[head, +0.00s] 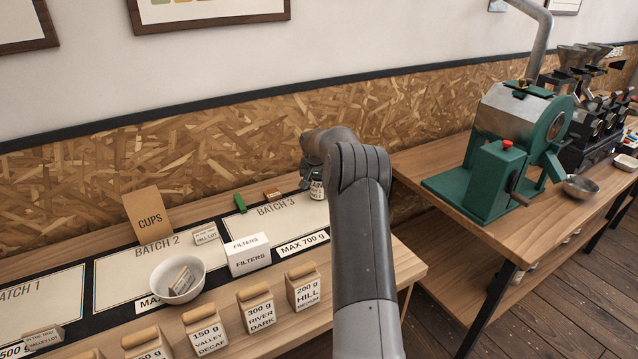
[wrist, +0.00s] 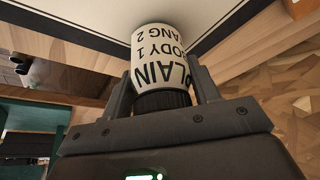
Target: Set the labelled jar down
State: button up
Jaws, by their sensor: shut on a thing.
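The labelled jar (wrist: 160,58) has a white label with black print, "PLAIN", "BODY 1" and a partly cut line ending in "2", and a dark ribbed lid. My gripper (wrist: 163,92) is shut on it, one finger on each side near the lid. In the head view the jar (head: 317,186) is a small piece beside my gripper (head: 313,172), mostly hidden by my arm. It is at the right end of the BATCH 3 mat (head: 290,226). I cannot tell whether its base touches the mat.
On the bench stand a white FILTERS box (head: 249,256), a white bowl (head: 160,272) with a packet in it, a CUPS packet (head: 149,215), and several labelled bean bags (head: 257,308) along the front. Small green (head: 240,203) and orange (head: 272,193) pieces lie behind BATCH 3. A green roaster (head: 500,150) stands right.

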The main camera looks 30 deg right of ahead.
jog(key=shift+f, duration=0.1)
jog(key=o, duration=1.1)
jog(key=v, duration=1.2)
jog(key=s+a+r+n+t, duration=0.1)
jog(key=s+a+r+n, duration=0.1)
jog(key=s+a+r, duration=0.65)
jog(key=s+a+r+n, duration=0.2)
jog(key=s+a+r, duration=0.4)
jog(key=s+a, duration=0.55)
jog(key=s+a+f+n+y, duration=0.1)
jog(key=s+a, duration=0.2)
jog(key=s, duration=0.5)
jog(key=s+a+f+n+y, duration=0.1)
jog(key=s+a, duration=0.3)
jog(key=s, duration=0.4)
jog(key=s+a+f+n+t, duration=0.1)
jog(key=s+a+f+n, duration=0.1)
jog(key=s, duration=0.7)
jog(key=shift+a+f+y, duration=0.4)
jog(key=shift+a+f, duration=0.35)
jog(key=shift+a, duration=0.35)
